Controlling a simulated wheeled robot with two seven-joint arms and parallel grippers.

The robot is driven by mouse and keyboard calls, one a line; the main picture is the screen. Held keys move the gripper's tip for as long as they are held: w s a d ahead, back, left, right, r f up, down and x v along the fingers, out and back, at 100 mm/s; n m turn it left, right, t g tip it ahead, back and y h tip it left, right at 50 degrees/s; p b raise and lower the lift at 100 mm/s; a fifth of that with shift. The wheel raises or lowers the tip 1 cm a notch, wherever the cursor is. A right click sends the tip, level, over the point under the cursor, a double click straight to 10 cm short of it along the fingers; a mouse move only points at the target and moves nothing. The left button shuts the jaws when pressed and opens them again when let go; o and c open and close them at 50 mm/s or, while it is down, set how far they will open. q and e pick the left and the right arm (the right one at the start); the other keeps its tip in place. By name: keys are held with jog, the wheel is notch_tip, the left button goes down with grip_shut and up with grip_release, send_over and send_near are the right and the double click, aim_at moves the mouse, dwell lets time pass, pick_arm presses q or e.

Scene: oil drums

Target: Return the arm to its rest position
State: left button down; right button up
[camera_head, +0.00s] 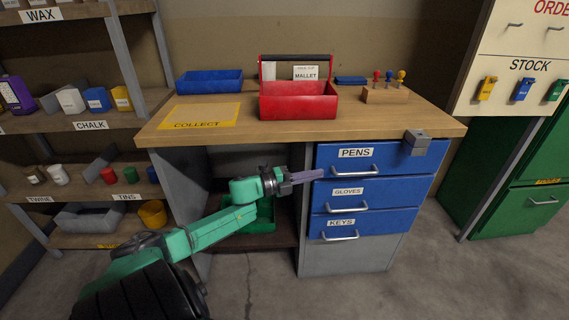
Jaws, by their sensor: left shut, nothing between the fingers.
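My left arm (205,232) is green with a black lower part and reaches in from the lower left, in front of the desk's open knee space. My left gripper (308,176) has purple-grey fingers, is shut with nothing in it, and points right. Its tips are just in front of the left side of the blue drawers, below the desk top. My right arm and gripper are not in view.
The desk (384,122) bears a red toolbox (298,106), a blue tray (209,82), a yellow COLLECT mat (200,117) and a stamp block (386,96). Blue drawers (376,192) are closed. Shelves (82,133) stand left, green cabinets (530,210) right. Floor is clear at lower right.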

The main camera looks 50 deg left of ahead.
pick_arm(q)
jog(key=p+v, duration=0.1)
jog(key=v, duration=0.7)
jog(key=shift+s+a+f, duration=0.25)
jog(key=shift+a, duration=0.15)
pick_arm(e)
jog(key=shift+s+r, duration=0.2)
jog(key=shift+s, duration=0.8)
